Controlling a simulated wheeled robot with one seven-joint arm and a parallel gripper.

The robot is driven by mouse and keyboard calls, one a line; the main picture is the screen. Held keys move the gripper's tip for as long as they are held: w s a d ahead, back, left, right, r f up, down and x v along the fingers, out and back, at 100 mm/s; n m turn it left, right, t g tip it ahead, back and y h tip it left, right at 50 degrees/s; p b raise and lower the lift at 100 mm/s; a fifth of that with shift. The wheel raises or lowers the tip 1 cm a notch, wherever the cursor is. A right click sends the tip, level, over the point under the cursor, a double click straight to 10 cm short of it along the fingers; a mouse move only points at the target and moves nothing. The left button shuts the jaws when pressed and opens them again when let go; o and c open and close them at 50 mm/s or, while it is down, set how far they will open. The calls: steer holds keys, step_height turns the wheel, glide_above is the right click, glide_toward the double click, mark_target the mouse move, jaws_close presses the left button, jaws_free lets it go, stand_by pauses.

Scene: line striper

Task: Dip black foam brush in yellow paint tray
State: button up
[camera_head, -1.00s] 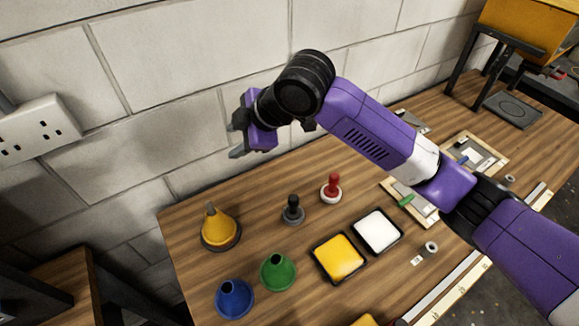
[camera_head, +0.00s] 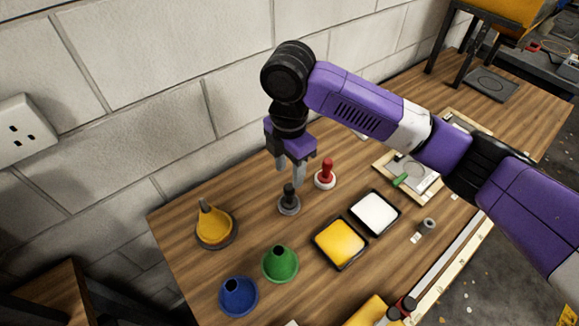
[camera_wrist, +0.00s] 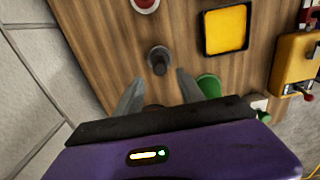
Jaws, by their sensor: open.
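The black foam brush (camera_head: 289,201) stands upright on the wooden table, handle up, on a round grey base. It also shows in the wrist view (camera_wrist: 158,60), ahead of and between the fingertips. The yellow paint tray (camera_head: 339,243) is a black-rimmed square of yellow to the right of and nearer than the brush; it also shows in the wrist view (camera_wrist: 226,30). My gripper (camera_head: 290,181) points down just above the black handle, fingers apart and empty. In the wrist view my gripper (camera_wrist: 158,88) is open, with the brush apart from both fingers.
A red-handled brush (camera_head: 325,174) stands close to the right of my gripper. A white paint tray (camera_head: 374,212) adjoins the yellow one. Yellow (camera_head: 215,227), green (camera_head: 280,264) and blue (camera_head: 238,296) funnels stand at the left and front. The block wall (camera_head: 130,90) rises behind.

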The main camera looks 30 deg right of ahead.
mark_target(289, 186)
step_height(289, 186, down, 4)
steer(key=b, duration=0.3)
steer(key=shift+f, duration=0.15)
steer(key=shift+f+b, duration=0.85)
steer(key=shift+f, duration=0.9)
steer(key=shift+r, duration=0.1)
jaws_close()
